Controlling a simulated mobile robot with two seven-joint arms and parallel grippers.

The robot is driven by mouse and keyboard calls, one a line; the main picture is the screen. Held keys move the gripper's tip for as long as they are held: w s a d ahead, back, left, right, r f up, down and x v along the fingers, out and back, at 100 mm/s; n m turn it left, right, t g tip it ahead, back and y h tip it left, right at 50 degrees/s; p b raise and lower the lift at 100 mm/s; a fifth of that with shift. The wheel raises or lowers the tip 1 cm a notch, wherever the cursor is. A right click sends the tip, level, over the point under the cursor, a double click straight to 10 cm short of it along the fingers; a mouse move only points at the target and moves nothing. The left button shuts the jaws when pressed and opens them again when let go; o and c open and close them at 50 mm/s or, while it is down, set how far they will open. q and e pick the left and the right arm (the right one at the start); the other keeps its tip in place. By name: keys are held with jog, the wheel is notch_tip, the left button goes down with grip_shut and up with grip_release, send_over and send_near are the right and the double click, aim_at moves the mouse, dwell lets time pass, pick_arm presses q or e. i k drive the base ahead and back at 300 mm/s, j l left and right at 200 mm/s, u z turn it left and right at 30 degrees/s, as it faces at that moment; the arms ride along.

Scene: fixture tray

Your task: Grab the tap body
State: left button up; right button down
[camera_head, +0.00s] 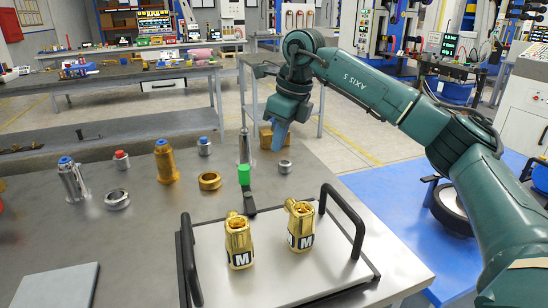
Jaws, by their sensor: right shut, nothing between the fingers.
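My right gripper (280,136) is shut and empty, pointing down above the far right part of the metal table. A small silver ring (285,167) lies just below it, and a brass-coloured block (266,138) is partly hidden behind it. Candidate tap parts stand on the left: a silver body with a blue top (73,182) and a gold body with a blue top (166,163). I cannot tell which is the tap body. My left gripper is not in view.
A tray (270,265) with black handles holds two gold pieces marked M, one left (239,242) and one right (300,226). Gold (209,181) and silver (117,200) rings sit left. A grey plate (55,287) lies front left.

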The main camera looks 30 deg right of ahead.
aim_at(239, 241)
jog(key=k, duration=1.5)
